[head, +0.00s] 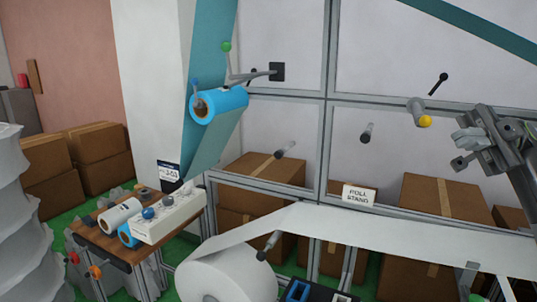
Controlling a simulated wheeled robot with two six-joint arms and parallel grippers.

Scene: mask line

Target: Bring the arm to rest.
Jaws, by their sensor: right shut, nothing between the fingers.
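My right gripper (466,147) is at the right of the head view, on the grey arm that comes in from the right edge. Its fingers are shut and I see nothing held in them. It appears in front of the framed wall panels, to the right of a peg with a yellow tip (424,121). I cannot tell how far it is from that peg. My left gripper is not in view.
A blue roll (222,103) hangs on a bracket with a teal web. A large white roll (228,278) feeds a white web (390,238) across the front. A wooden table (100,238) holds smaller rolls. Cardboard boxes (445,195) stand behind the panels.

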